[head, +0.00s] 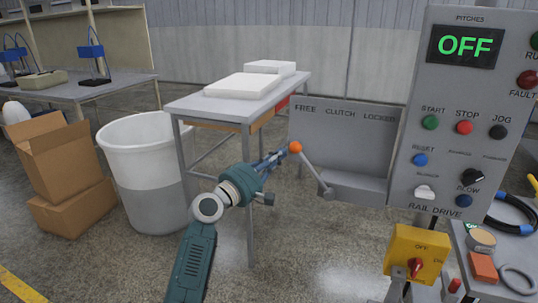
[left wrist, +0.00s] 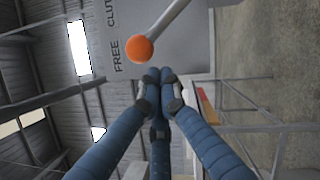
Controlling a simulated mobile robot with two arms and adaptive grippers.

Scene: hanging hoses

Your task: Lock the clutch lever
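The clutch lever (head: 312,172) is a grey rod with an orange knob (head: 295,147), pivoting low on a grey panel (head: 350,130) labelled FREE, CLUTCH, LOCKED. It leans up and left, toward the FREE side. In the left wrist view the orange knob (left wrist: 140,50) shows just past and left of the fingertips. My left gripper (head: 280,156) is just left of the knob, its blue fingers pointing at it. Its fingertips (left wrist: 160,80) are drawn together with nothing seen between them. Whether they touch the knob I cannot tell. My right gripper is in neither view.
A control cabinet (head: 452,105) with an OFF display and several buttons stands right of the lever. A yellow switch box (head: 417,252) sits below it. A grey table (head: 222,108) with white slabs stands behind my left arm, a white bin (head: 140,135) left of it.

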